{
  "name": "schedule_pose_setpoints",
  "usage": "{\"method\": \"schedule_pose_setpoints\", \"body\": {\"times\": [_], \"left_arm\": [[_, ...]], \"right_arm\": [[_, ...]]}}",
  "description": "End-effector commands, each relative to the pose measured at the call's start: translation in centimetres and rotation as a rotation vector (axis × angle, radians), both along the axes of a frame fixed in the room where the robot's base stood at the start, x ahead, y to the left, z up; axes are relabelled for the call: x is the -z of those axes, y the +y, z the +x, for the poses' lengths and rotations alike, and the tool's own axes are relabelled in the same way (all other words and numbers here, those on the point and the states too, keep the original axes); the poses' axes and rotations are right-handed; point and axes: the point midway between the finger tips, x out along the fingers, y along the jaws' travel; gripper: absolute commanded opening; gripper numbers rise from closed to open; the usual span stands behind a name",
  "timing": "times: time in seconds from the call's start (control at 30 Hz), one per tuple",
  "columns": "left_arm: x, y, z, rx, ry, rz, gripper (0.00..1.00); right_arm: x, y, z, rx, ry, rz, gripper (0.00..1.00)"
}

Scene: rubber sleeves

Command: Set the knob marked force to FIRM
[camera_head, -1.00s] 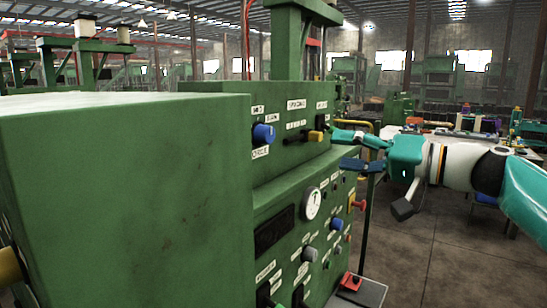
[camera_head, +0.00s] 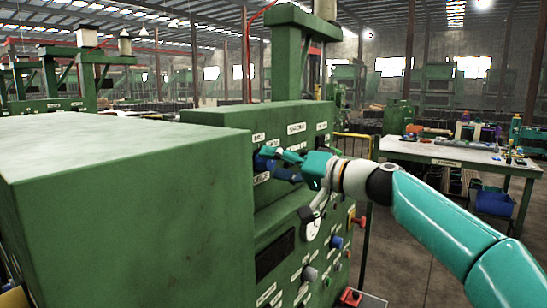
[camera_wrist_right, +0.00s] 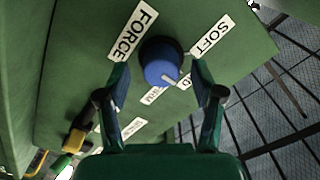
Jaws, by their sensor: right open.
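The blue knob (camera_wrist_right: 160,64) with a black collar sits on the green panel in the right wrist view. A FORCE label (camera_wrist_right: 135,32) is at its upper left and a SOFT label (camera_wrist_right: 211,36) at its upper right. A pale mark on the knob's face points to the lower right. My right gripper (camera_wrist_right: 161,80) is open, with one finger on each side of the knob; I cannot tell whether they touch it. In the head view my right gripper (camera_head: 279,163) largely covers the knob. My left gripper is out of view.
A yellow-and-black handle (camera_wrist_right: 77,138) is on the same panel. Below, the machine's lower front carries a gauge (camera_head: 313,227) and several knobs. A large green cabinet (camera_head: 130,200) stands at left. A table (camera_head: 455,152) with small items is at right.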

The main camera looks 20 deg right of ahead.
Motion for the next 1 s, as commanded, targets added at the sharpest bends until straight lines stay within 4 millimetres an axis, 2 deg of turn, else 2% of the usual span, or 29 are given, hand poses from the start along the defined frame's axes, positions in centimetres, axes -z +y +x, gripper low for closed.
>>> {"method": "schedule_pose_setpoints", "body": {"times": [0.13, 0.43, 0.77, 0.8, 1.0], "left_arm": [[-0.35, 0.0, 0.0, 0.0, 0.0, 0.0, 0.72], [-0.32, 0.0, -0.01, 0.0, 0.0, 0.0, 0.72], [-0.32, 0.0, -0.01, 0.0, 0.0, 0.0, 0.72], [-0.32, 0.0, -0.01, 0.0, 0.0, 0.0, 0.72], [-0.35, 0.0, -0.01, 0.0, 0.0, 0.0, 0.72]], "right_arm": [[-0.02, 0.51, 0.65, 0.0, 0.0, 0.0, 0.67], [0.06, 0.55, 0.74, 0.001, 0.0, 0.0, 0.65], [0.08, 0.5, 0.73, 0.002, 0.001, -0.001, 0.1], [0.09, 0.49, 0.73, 0.002, 0.001, -0.001, 0.07], [0.13, 0.48, 0.75, 0.002, 0.009, 0.008, 0.07]]}}
